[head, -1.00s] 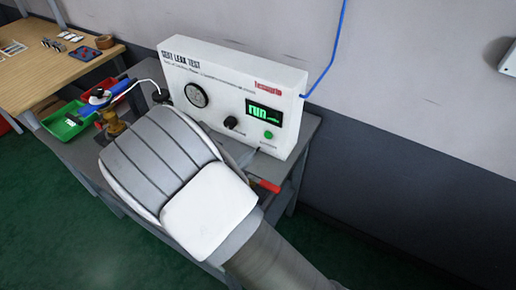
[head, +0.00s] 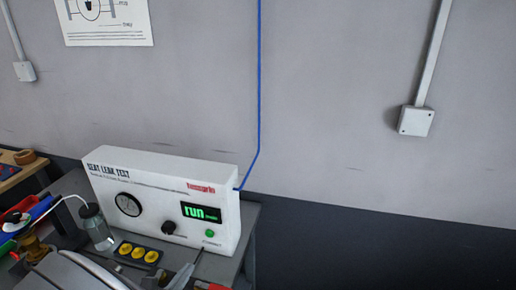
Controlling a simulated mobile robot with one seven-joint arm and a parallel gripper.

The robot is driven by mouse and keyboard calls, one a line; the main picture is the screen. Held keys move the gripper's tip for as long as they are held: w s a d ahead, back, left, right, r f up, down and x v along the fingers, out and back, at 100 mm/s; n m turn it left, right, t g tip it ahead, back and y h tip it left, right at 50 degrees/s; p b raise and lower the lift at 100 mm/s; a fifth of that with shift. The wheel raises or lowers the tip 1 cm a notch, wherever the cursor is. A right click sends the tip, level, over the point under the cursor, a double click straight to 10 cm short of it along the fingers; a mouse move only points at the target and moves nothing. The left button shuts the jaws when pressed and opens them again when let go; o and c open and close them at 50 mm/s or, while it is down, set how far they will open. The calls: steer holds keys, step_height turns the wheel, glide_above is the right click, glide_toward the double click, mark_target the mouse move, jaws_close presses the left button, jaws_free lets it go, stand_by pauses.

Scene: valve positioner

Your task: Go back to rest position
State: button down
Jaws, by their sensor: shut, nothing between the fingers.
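My own arm shows only as a rounded pale grey link at the bottom left edge of the head view. My gripper is out of the picture, so its fingers cannot be seen. The white seat leak test box (head: 165,200) stands on the grey bench against the wall. It has a round dial, a black knob, a green button and a green display reading "run".
A clear jar (head: 97,230) with a white tube and a black block with yellow round parts (head: 138,253) are before the box. A brass fitting (head: 33,247) is at left. A blue hose (head: 259,90) runs up the wall. Floor space at lower right is dark.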

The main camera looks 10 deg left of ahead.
steer(key=w+d+r+m+g+h, duration=0.1)
steer(key=d+r+m+g+h, duration=0.15)
steer(key=d+r+m, duration=0.5)
steer(key=w+d+r+m+g+h, duration=0.2)
steer(key=d+m+g, duration=0.15)
steer(key=d, duration=0.65)
steer(key=w+d+r+m+g+h, duration=0.1)
steer(key=d+r+m+g+h, duration=0.1)
steer(key=d+r+m, duration=0.35)
steer(key=s+d+r+m+y, duration=0.3)
steer(key=s+d+r+m, duration=0.2)
steer(key=s+d+m, duration=0.2)
steer(key=s+d+r+m+g+y, duration=0.1)
steer(key=s+d+r+m+y, duration=0.3)
steer(key=s+d+m, duration=0.3)
steer(key=d+m, duration=0.1)
steer(key=m, duration=0.3)
steer(key=shift+s+d+r, duration=0.15)
steer(key=shift+d+r, duration=0.25)
steer(key=shift+a+y, duration=0.2)
steer(key=shift+y, duration=0.05)
